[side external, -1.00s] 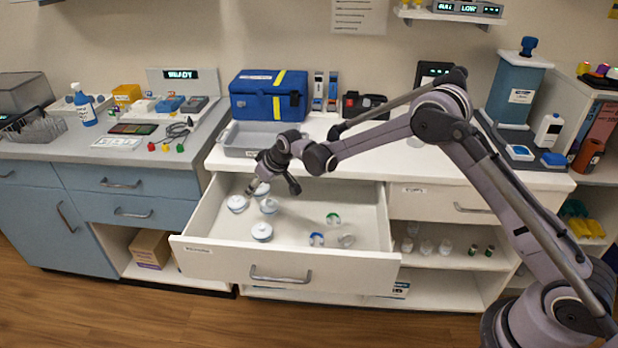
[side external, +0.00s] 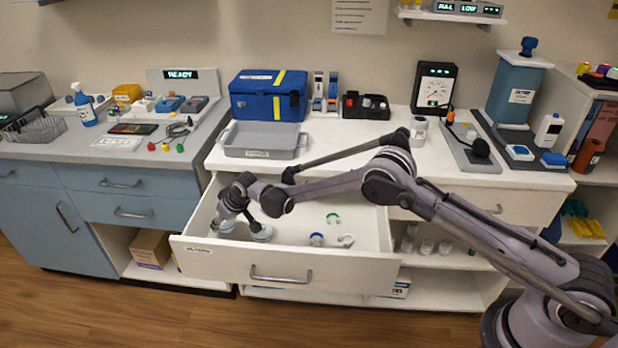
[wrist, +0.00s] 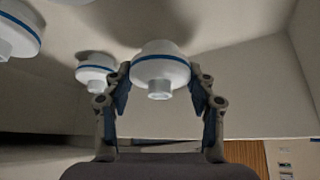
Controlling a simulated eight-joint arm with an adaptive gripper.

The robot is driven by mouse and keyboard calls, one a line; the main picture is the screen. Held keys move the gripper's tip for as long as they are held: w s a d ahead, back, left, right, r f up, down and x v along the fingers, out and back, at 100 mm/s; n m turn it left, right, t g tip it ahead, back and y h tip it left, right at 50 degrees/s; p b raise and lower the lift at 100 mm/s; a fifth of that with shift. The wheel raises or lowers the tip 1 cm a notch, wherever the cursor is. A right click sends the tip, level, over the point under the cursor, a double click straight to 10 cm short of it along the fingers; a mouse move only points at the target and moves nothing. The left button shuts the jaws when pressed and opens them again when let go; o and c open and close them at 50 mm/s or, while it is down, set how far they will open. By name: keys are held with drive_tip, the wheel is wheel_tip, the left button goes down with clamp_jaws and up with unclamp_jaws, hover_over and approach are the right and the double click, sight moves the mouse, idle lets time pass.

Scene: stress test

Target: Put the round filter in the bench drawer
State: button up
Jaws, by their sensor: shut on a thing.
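The bench drawer (side external: 365,262) is pulled open, with its handle on the front. My gripper (side external: 240,228) is low inside its front left part. In the wrist view my gripper (wrist: 160,88) is shut on a white round filter (wrist: 160,68) with a blue band; a finger lies along each side of it. Whether the held filter touches the drawer floor is unclear. Two more such filters, one nearer (wrist: 95,70) and one cut off by the frame (wrist: 15,32), show to the left. In the side view, a filter (side external: 262,235) shows beside a finger; my arm hides others.
A grey tray (side external: 262,153) and a blue case (side external: 268,92) stand on the counter behind. The drawer walls surround my gripper.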

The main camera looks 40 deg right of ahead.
drive_tip(key=shift+f, duration=1)
drive_tip(key=shift+f, duration=0.15)
drive_tip(key=o, duration=1)
